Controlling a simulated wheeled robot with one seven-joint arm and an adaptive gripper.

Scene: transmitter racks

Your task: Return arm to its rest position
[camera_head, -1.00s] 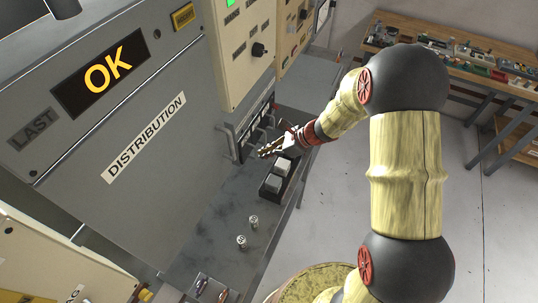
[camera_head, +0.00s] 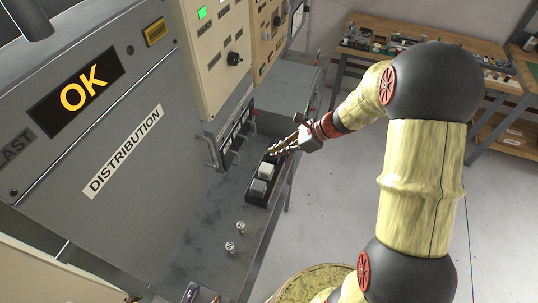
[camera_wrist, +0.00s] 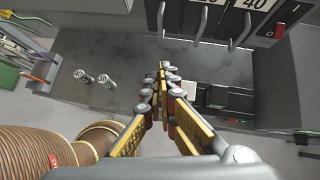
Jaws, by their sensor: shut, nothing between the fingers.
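The arm runs from the right side of the head view, bent at a black elbow joint. The dark tray (camera_wrist: 225,100) shows right of the fingers in the wrist view.
The grey cabinet labelled DISTRIBUTION (camera_head: 122,150) shows a lit OK display (camera_head: 77,88). Lever handles (camera_head: 230,146) stick out above the ledge. Two small metal cylinders (camera_head: 235,237) stand on it. A wooden workbench (camera_head: 352,43) with parts is behind. Open floor lies right of the ledge.

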